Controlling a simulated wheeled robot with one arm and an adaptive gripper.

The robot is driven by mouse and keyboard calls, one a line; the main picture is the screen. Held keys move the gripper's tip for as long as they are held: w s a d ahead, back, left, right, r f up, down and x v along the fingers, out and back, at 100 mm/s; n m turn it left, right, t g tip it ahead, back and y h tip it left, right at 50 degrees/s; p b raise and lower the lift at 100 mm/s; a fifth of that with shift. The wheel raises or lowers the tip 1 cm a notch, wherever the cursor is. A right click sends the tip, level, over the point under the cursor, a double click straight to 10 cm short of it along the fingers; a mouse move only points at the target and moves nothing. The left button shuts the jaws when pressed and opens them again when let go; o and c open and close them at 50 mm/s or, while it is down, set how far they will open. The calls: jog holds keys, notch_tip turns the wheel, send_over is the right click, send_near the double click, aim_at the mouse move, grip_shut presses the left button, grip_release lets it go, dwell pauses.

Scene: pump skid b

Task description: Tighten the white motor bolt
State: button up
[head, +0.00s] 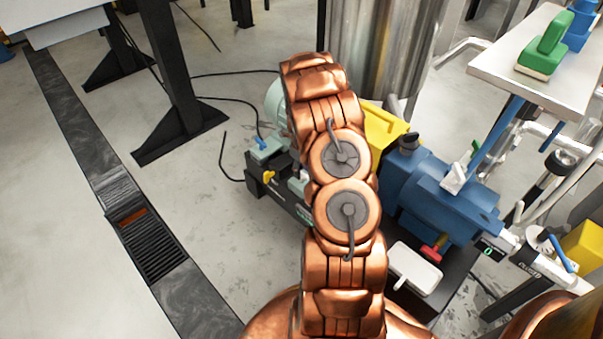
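The pale green motor (273,101) sits on the dark skid, mostly hidden behind my copper-coloured arm. Small coloured fittings show along its near side: a blue one (262,142), a yellow one (268,177), and a small whitish piece (297,185) right beside my arm. The whitish piece may be the white motor bolt, but it is too small and partly covered to be sure. My arm reaches up the picture over the skid. My gripper does not show; the far end of the arm hides it.
A yellow guard (383,128) and a blue pump (432,195) stand right of my arm. A white tray (413,268) lies on the skid's front. A steel tank (378,45) rises behind. Black posts, cables and a floor drain (147,243) are left; the floor between is open.

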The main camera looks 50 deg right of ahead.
jog(key=shift+r+p, duration=0.9)
jog(key=shift+r, duration=3.25)
jog(key=shift+r, duration=0.1)
jog(key=s+a+r+n+p, duration=0.2)
jog(key=a+r+n+p, duration=0.4)
jog(key=r, duration=0.5)
jog(key=s+a+r+n+p, duration=0.35)
jog(key=a+r, duration=0.45)
jog(key=r, duration=0.3)
jog(key=s+a+r+n+p, duration=0.2)
jog(key=a+r+n+p, duration=0.4)
jog(key=r, duration=0.4)
jog(key=s+a+r+n+g+p, duration=0.1)
jog(key=s+a+r+n+p, duration=0.6)
jog(key=s+r+n, duration=0.3)
jog(key=s+a+r+n+p, duration=0.6)
jog(key=s+a+r+n, duration=0.4)
jog(key=s+r, duration=0.2)
jog(key=shift+s+g+p, duration=0.15)
jog(key=shift+g+p, duration=0.25)
